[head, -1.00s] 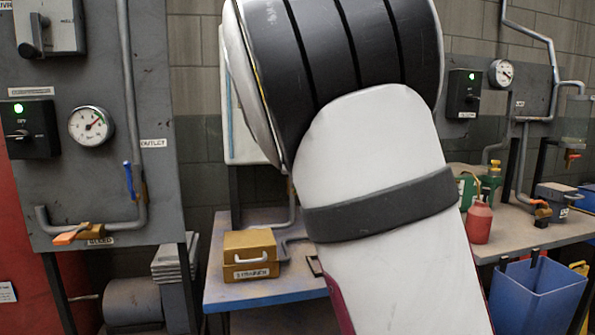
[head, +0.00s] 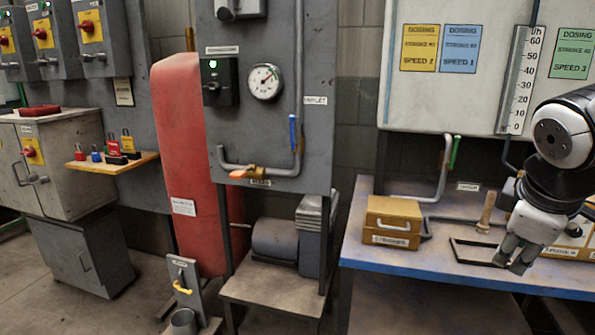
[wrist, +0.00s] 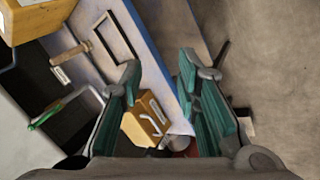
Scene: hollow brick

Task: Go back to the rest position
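My gripper (head: 514,260) shows at the right edge of the head view, pointing down over the blue-edged workbench (head: 470,282). In the wrist view its two teal-padded fingers are spread apart, with nothing held between the tips (wrist: 160,68). The bench lies beyond the fingers, with its edge running between them. A yellow-brown box (wrist: 148,120) shows between the fingers, farther off. My arm hides part of the bench's right end in the head view.
A grey panel with a gauge (head: 265,82) and a red column (head: 190,160) stand left. Bare floor lies before the bench.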

